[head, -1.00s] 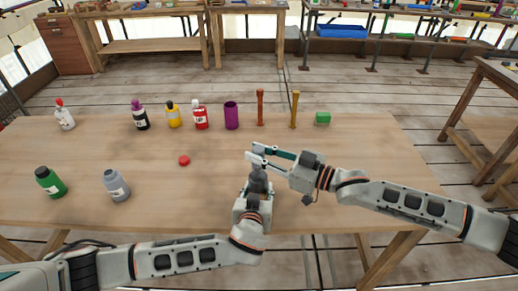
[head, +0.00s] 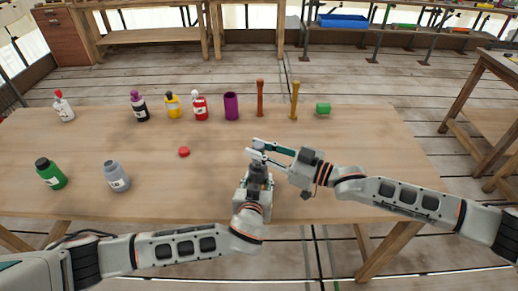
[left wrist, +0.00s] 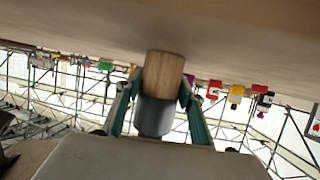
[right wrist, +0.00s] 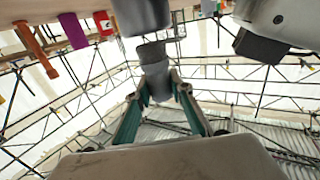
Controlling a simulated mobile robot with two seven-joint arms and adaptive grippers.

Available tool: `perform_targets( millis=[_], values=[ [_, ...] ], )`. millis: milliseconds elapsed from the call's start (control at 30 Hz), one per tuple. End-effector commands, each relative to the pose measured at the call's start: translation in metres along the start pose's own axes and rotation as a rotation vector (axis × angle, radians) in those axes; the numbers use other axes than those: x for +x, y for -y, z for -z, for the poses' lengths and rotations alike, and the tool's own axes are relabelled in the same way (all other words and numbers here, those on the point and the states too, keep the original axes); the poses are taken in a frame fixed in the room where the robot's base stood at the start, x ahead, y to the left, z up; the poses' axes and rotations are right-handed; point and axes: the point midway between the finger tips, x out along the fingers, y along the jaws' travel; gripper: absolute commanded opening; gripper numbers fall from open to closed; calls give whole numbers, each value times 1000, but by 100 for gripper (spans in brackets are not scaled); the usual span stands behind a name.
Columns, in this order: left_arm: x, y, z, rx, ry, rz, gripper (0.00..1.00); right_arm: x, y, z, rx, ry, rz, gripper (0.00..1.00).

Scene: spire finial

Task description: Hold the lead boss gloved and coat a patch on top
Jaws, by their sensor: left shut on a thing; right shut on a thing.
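My left gripper (left wrist: 160,108) is shut on a grey cylinder (left wrist: 155,118), likely the lead boss, with a pale wooden cylinder (left wrist: 164,72) at its end. In the head view this gripper is low at the table's front, below a dark grey piece (head: 258,171). My right gripper (head: 257,152) is above that piece, and in the right wrist view it is shut on a small grey piece (right wrist: 157,82). There a darker grey part (right wrist: 152,52) and a wider grey cylinder (right wrist: 141,14) line up with it. Whether they touch is unclear. No coated patch can be made out.
On the wooden table (head: 220,180) stand several bottles, including green (head: 50,174) and grey (head: 117,176) ones at left. A purple cup (head: 231,106), red tool (head: 260,98), orange tool (head: 294,100) and green block (head: 323,109) line the back. A red disc (head: 184,152) lies mid-table.

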Motion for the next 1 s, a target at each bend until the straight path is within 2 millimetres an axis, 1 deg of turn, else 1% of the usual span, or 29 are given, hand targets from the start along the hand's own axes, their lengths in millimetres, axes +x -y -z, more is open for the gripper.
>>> perform_targets(
  millis=[1000],
  values=[
    [0, 0, 0, 0, 0, -1, 14, 0, 0, -11, 0, 0, 0, 0]
  ],
)
